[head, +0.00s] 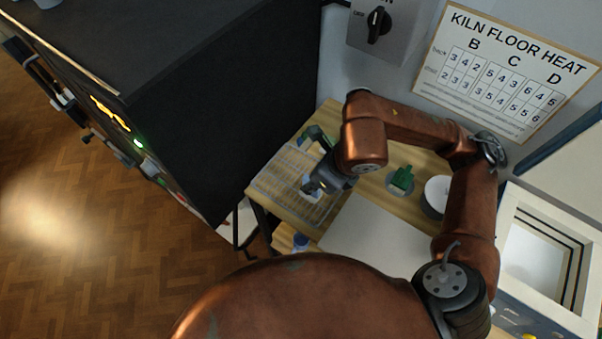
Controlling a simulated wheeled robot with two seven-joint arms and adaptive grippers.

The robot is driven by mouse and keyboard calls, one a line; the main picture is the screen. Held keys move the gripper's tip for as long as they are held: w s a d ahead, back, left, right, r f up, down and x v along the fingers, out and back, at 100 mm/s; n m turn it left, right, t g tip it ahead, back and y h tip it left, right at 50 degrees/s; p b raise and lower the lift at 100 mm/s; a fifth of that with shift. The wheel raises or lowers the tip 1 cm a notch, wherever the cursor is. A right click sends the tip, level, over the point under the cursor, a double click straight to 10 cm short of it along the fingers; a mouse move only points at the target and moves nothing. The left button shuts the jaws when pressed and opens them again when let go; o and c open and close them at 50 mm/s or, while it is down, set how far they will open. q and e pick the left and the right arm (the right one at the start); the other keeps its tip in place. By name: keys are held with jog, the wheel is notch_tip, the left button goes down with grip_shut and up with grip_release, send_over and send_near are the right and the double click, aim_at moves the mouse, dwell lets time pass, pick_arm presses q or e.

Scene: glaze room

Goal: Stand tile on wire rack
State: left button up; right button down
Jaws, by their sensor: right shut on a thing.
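The wire rack (268,184) lies flat on the wooden table, at the end near the black cabinet. My right gripper (312,188) reaches down over the rack's right part and is shut on a small pale tile (309,181). The tile is mostly hidden by the fingers, and I cannot tell whether it touches the rack wires. My left gripper is not in view.
A green object (402,178) sits in a grey dish, with a white round container (437,193) to its right. A pale board (372,235) covers the table's front. A dark green piece (318,136) stands behind the rack. A black cabinet (230,100) is left; an open pale box (535,250) is right.

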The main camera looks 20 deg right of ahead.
jog(key=w+f, duration=0.2)
jog(key=w, duration=0.1)
jog(key=w+f, duration=0.5)
jog(key=w, duration=0.1)
jog(key=shift+w+d+f+b, duration=0.2)
jog(key=shift+w+b, duration=0.1)
jog(key=shift+b, duration=0.1)
jog(key=shift+w+f, duration=0.35)
jog(key=shift+f, duration=0.1)
notch_tip(320, 180, down, 3)
jog(key=shift+w+f, duration=0.1)
jog(key=shift+f+b, duration=0.15)
jog(key=shift+b, duration=0.15)
jog(key=c, duration=2)
grip_release()
